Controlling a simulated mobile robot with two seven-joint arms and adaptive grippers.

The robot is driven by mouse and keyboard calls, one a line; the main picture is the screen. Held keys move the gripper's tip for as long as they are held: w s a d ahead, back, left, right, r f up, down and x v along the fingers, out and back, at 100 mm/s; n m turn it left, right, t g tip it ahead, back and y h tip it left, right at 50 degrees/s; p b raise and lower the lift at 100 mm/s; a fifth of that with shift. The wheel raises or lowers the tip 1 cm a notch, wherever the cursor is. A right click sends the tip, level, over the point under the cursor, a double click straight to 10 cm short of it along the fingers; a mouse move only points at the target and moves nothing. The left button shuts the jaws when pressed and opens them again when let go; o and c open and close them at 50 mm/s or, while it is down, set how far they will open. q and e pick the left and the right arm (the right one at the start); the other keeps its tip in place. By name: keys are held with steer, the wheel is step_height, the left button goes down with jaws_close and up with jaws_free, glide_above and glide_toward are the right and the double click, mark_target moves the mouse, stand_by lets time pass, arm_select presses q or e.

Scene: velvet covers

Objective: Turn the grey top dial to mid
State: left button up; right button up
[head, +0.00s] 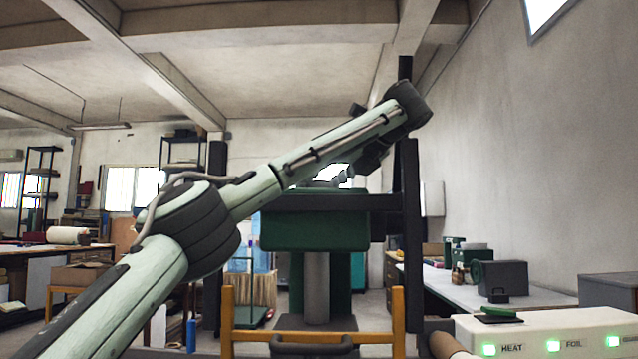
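I cannot make out a grey top dial in the head view. A cream machine housing (545,330) at the lower right has green lit squares and the labels HEAT and FOIL; a third label is cut off by the right edge. My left arm rises from the lower left and bends down at its far end. My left gripper (344,178) is there, dark and small, in front of a green press (315,232). It appears clear of the cream housing. Whether its fingers are open or shut is unclear. My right gripper is not in view.
A small green-topped black piece (501,315) sits on the housing. An orange frame (229,320) stands in front of the press. A white bench (525,296) with a dark grey box (503,278) is at the right. Shelves and benches line the left.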

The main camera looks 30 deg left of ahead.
arm_select(q)
steer(key=shift+g, duration=0.3)
steer(key=o, duration=1.2)
steer(key=shift+c, duration=0.2)
